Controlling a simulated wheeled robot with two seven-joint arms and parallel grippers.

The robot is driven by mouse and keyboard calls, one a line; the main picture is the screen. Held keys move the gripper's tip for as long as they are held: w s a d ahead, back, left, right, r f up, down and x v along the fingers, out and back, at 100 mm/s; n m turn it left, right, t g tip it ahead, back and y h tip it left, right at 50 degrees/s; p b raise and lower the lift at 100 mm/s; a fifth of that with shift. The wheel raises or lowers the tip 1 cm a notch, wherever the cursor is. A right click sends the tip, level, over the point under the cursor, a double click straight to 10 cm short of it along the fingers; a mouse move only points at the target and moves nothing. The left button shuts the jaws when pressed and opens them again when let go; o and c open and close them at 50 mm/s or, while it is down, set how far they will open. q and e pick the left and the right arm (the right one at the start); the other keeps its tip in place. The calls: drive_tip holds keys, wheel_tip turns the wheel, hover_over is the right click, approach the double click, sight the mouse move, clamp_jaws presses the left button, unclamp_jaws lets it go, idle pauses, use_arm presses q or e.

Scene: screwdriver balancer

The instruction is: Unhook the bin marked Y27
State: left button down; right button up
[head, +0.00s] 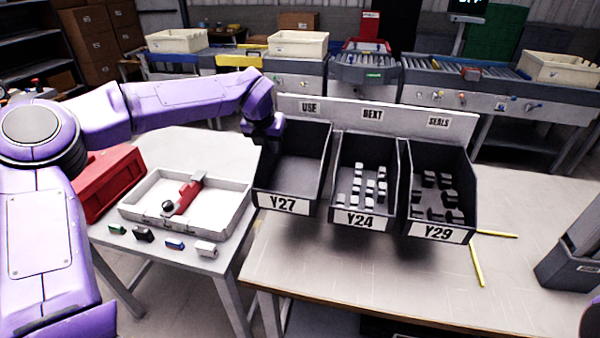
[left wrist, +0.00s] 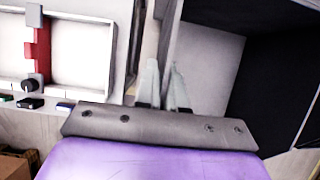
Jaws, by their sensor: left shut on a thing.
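The bin marked Y27 (head: 285,204) is dark grey with a white front label and looks empty. It is at the left end of the bin row, under the USE sign, against the pale back panel (head: 400,112). My left gripper (head: 264,135) is at the rear of its left wall. In the left wrist view, the fingertips (left wrist: 164,78) are shut on the edge of the bin's wall, with the dark inside (left wrist: 270,95) to the right. I cannot tell whether its rear hook is on the panel. My right gripper is not in view.
Bin Y24 (head: 360,221) stands close to the right of Y27 and bin Y29 (head: 437,233) beyond it; both hold small blocks. A white tray (head: 155,214) with a red tool is on the left table, beside a red case (head: 108,180).

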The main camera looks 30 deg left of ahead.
use_arm(q)
drive_tip(key=s, duration=0.2)
drive_tip(key=s+d+b, duration=0.1)
drive_tip(key=s, duration=0.1)
drive_tip(key=shift+b, duration=0.3)
drive_tip(key=shift+s, duration=0.3)
